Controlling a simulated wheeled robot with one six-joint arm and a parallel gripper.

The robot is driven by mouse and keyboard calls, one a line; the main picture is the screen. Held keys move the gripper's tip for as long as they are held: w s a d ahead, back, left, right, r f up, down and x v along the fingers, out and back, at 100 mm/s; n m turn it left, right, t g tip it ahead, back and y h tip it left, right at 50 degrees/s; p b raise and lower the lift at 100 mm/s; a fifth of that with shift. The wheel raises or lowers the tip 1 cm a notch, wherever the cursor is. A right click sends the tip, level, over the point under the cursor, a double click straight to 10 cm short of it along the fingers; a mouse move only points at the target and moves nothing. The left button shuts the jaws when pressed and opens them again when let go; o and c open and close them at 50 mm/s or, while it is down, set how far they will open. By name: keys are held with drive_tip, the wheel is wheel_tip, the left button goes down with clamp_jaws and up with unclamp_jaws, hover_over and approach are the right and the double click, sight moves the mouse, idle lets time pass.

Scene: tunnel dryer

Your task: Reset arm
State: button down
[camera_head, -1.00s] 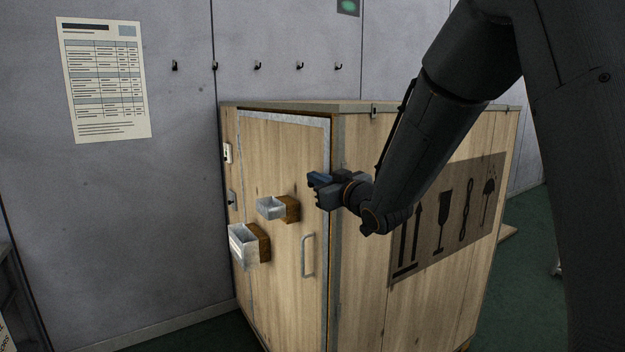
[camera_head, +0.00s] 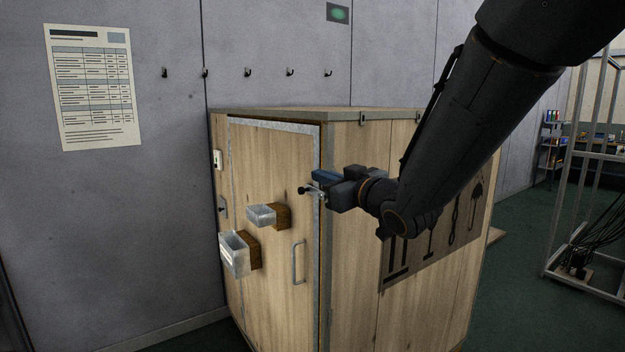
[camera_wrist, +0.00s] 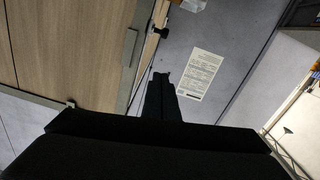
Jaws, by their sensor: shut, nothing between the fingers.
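My gripper (camera_head: 312,191) is shut and empty in the head view. It hangs in front of the upper right edge of the wooden cabinet's door (camera_head: 275,175). The dark arm reaches in from the upper right. In the wrist view, my gripper (camera_wrist: 163,77) shows as dark shut fingers pointing up the picture. Beyond its tips is the grey wall with the printed sheet (camera_wrist: 200,75). I cannot tell from the head view how far the tips are from the door.
The wooden cabinet (camera_head: 350,250) fills the middle. Its door carries a metal handle (camera_head: 298,262) and two small metal boxes (camera_head: 262,215) (camera_head: 235,255) that stick out. Several hooks (camera_head: 247,72) line the grey wall. A metal rack frame (camera_head: 580,180) stands at the right over green floor.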

drive_tip(key=s+d+f+m+g+h, duration=0.25)
drive_tip(key=s+d+f+h, duration=0.2)
drive_tip(key=f, duration=0.45)
drive_tip(key=s+d+f+m+g+h, duration=0.2)
drive_tip(key=s+d+f+g+h, duration=0.1)
drive_tip(key=d+f, duration=0.4)
drive_tip(key=s+f+m+g, duration=0.1)
drive_tip(key=s+f+g, duration=0.3)
drive_tip(key=s, duration=0.6)
drive_tip(key=s+d+f+m+g+h, duration=0.1)
drive_tip(key=s+f+m+g, duration=0.1)
drive_tip(key=s+f+g, duration=0.3)
drive_tip(key=s+f, duration=0.4)
drive_tip(key=s, duration=0.2)
drive_tip(key=shift+d+f, duration=0.15)
drive_tip(key=shift+f, duration=0.1)
